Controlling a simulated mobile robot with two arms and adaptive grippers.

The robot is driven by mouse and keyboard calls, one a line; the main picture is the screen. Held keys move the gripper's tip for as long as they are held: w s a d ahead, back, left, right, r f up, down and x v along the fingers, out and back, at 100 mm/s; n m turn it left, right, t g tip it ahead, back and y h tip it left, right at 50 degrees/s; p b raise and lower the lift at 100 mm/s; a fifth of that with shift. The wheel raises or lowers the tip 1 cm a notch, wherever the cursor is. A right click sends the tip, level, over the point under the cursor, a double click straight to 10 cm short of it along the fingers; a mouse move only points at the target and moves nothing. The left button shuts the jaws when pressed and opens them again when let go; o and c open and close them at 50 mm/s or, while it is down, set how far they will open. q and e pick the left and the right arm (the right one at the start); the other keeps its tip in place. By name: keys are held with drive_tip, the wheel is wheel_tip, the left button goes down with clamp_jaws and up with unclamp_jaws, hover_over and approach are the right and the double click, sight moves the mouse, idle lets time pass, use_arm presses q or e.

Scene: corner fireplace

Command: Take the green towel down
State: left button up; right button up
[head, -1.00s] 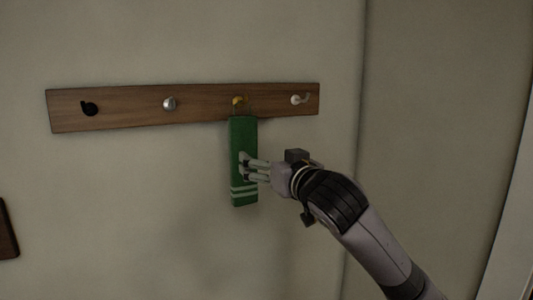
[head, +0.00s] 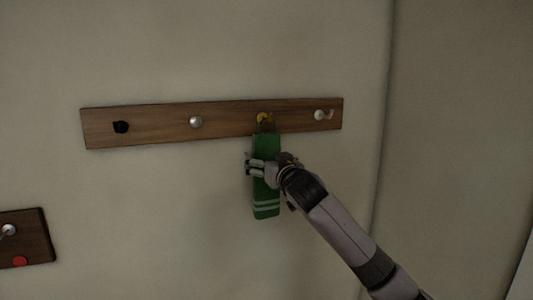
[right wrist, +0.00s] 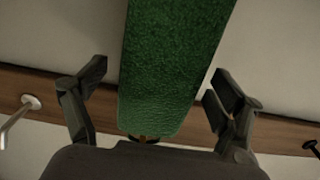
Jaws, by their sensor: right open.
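The green towel (head: 266,199), with pale stripes near its lower end, hangs from the yellow hook (head: 263,118) on the upper wooden rack. My right gripper (head: 250,165) is at the towel's middle height, and its fingertips show at the towel's left edge. In the right wrist view the towel (right wrist: 170,65) runs between the two spread fingers of the right gripper (right wrist: 155,98), with a gap on each side. The gripper is open. It hides part of the towel in the head view. My left gripper is not in view.
The upper wooden rack (head: 222,126) also carries a black hook (head: 121,127), a silver knob (head: 195,122) and a white hook (head: 321,114), all bare. A second wooden board (head: 36,247) is at the lower left. A wall corner stands to the right.

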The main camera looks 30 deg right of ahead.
drive_tip(key=shift+w+d, duration=0.15)
drive_tip(key=shift+w, duration=0.45)
drive_tip(key=shift+c, duration=0.4)
drive_tip(key=c, duration=1.3)
drive_tip(key=shift+r, duration=0.15)
